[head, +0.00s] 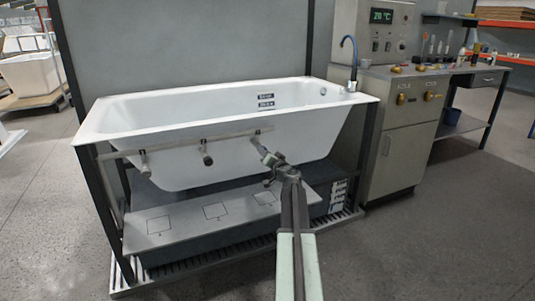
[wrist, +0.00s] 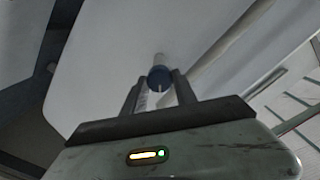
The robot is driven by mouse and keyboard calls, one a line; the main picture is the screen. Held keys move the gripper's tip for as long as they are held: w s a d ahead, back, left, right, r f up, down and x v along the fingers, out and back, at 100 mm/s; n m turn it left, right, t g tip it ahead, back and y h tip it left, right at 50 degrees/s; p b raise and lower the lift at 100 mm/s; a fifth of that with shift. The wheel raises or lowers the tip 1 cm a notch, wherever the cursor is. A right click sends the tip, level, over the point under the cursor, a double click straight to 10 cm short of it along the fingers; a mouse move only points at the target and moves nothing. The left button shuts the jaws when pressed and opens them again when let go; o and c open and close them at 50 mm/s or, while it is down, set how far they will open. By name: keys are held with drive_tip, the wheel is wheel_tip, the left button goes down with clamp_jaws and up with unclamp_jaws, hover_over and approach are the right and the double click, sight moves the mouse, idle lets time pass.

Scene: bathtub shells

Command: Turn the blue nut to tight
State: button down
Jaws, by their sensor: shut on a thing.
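The blue nut (wrist: 158,74) shows in the wrist view between the two fingers of my gripper (wrist: 157,88). It is a round, dark blue piece with a pale mark on its near face, on a thin stem against the white shell. My gripper is shut on it. In the head view my gripper (head: 268,160) reaches the right end of a grey rail (head: 180,144) on the front of the white bathtub shell (head: 300,128).
Two other fittings hang on the rail, at the left (head: 145,162) and middle (head: 206,157). A grey panel (head: 185,223) with marked squares lies below the tub, inside a dark frame (head: 364,150). A control cabinet (head: 390,160) stands at right. Floor in front is clear.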

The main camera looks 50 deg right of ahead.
drive_tip(key=shift+s+d+m, duration=0.15)
drive_tip(key=shift+m, duration=1.8)
drive_tip(key=shift+s+d+m, duration=0.1)
drive_tip(key=shift+d+m, duration=0.05)
drive_tip(key=shift+m, duration=2.1)
drive_tip(key=c, duration=1.2)
unclamp_jaws()
drive_tip(key=shift+o, duration=1)
drive_tip(key=shift+a, duration=0.1)
drive_tip(key=shift+w, duration=0.1)
